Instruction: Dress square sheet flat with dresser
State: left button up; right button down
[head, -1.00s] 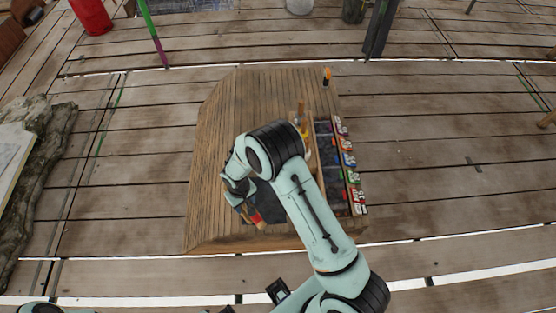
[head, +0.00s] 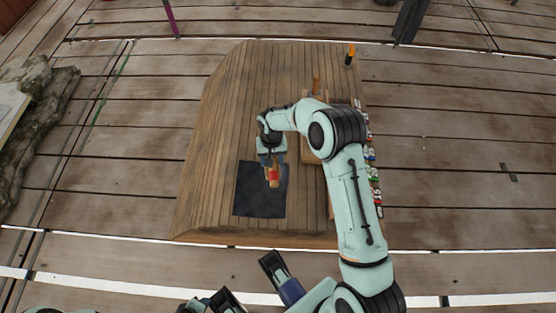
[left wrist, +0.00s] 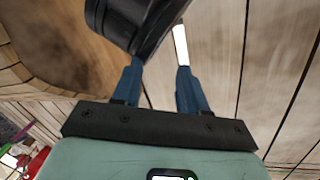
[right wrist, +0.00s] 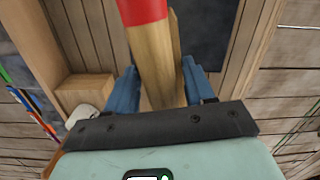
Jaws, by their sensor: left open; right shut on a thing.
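The square sheet (head: 260,200) is dark and lies on the wooden bench top near its front edge. It also shows in the right wrist view (right wrist: 207,35). My right gripper (head: 270,158) is shut on the dresser (head: 272,176), a wooden tool with a red band. The dresser shows between its fingers in the right wrist view (right wrist: 152,60). It is over the sheet's far right part; I cannot tell whether it touches. My left gripper (left wrist: 157,70) is open and empty, with a black arm joint close beyond its fingers.
The wooden bench (head: 215,140) has free room left of and beyond the sheet. My right arm partly covers a rack of coloured items on its right side. An orange-and-black item (head: 350,56) stands at the far right corner. Plank flooring (head: 470,180) surrounds the bench.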

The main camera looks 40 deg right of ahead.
pick_arm(q)
notch_tip(320, 180, down, 6)
jog(key=w+a+b, duration=0.1)
jog(key=w+b, duration=0.2)
jog(key=b, duration=0.1)
pick_arm(e)
jog(key=shift+m, duration=0.9)
jog(key=d+f, duration=0.1)
jog(key=f, duration=0.1)
jog(key=w+d+f+b, duration=0.1)
jog(key=d+f, duration=0.1)
jog(key=f, duration=0.1)
jog(key=d+f+b, duration=0.1)
jog(key=d+f, duration=0.1)
jog(key=shift+w+f, duration=0.25)
pick_arm(q)
jog(key=s+a+f+g, duration=0.1)
jog(key=s+f, duration=0.2)
jog(key=s, duration=0.2)
jog(key=shift+s+f, duration=0.35)
pick_arm(e)
jog(key=shift+d+f, duration=0.1)
jog(key=shift+f, duration=0.1)
jog(key=shift+f, duration=0.1)
